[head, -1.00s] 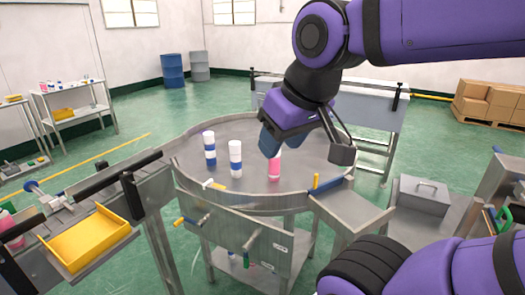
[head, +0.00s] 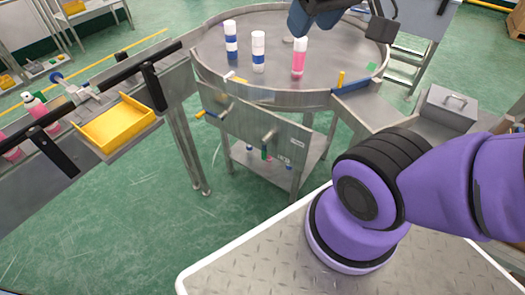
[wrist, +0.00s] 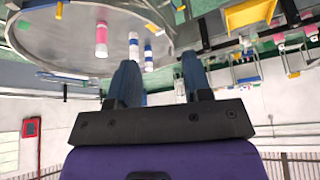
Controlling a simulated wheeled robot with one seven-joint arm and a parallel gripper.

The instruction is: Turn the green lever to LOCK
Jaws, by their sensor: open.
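A steel panel (head: 245,128) hangs on the near side of the round table. A grey rod (head: 270,135) sticks out of it, and a small green piece (head: 264,152) shows just below the rod; it looks like the green lever, hanging down. Small pale labels (head: 297,143) lie to its right, too small to read. My gripper (head: 306,18) is at the top of the head view, over the round table and well away from the panel. In the wrist view my gripper (wrist: 160,76) has its two blue fingers apart with nothing between them.
The round table (head: 205,50) carries two white-and-blue bottles (head: 231,42) and a pink bottle (head: 299,60). A yellow-handled lever (head: 199,114) is on the panel's left. A yellow tray (head: 118,126) stands left and a grey box (head: 448,108) right. Floor before the panel is clear.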

